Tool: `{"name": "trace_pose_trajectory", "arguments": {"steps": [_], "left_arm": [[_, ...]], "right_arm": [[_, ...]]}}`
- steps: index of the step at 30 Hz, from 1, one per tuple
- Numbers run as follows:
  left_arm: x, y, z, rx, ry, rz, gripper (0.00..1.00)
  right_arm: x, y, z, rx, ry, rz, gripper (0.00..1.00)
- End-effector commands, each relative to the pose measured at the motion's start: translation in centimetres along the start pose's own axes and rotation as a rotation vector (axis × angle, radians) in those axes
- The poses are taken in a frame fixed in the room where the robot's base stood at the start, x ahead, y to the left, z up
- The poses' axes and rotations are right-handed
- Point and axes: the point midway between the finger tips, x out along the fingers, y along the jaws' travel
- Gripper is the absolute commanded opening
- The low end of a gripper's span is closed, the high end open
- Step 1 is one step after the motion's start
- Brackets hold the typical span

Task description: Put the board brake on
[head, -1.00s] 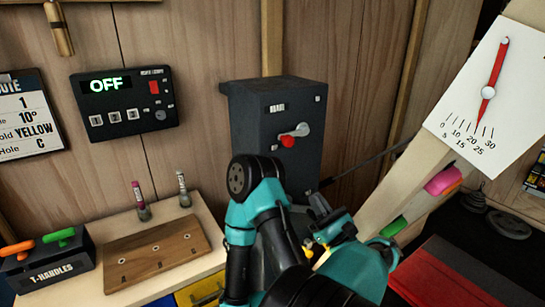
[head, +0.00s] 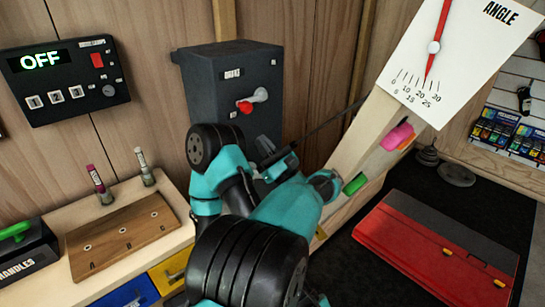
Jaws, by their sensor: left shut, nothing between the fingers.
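The board brake is a dark grey box (head: 225,65) on the wooden wall, with a small label on its front. Its lever (head: 260,95) is grey with a red knob (head: 245,107) pointing to the lower left. My left gripper (head: 268,148) is shut and empty, in front of the box's lower right part in the picture. It shows below and slightly right of the lever, apart from it. My teal and black arm hides the box's lower left part. My right gripper is not in view.
A control panel (head: 68,80) reading OFF is at the left. A tilted wooden board (head: 345,145) with holds and an angle dial (head: 460,50) rises at the right. A red case (head: 430,245) lies at the lower right. A shelf (head: 75,217) holds markers and a wooden block.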

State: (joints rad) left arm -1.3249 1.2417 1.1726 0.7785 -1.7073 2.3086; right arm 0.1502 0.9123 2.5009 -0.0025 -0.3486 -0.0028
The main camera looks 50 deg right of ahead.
Motion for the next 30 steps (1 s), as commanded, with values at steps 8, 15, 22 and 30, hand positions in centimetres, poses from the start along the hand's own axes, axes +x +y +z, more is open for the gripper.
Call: {"name": "trace_pose_trajectory", "arguments": {"steps": [8, 15, 22, 30], "left_arm": [[4.1, 0.0, 1.5, -0.002, -0.002, 0.001, 0.0], [5.4, 0.0, 2.8, 0.0, 0.0, 0.0, 0.0], [5.5, 0.0, 2.8, 0.0, 0.0, 0.0, 0.0], [5.3, -0.2, 3.0, 0.003, 0.0, -0.01, 0.0]], "right_arm": [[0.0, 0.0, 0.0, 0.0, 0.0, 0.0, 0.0], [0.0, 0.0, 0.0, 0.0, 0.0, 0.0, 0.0], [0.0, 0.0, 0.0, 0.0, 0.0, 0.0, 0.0], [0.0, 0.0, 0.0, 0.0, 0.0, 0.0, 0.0]]}}
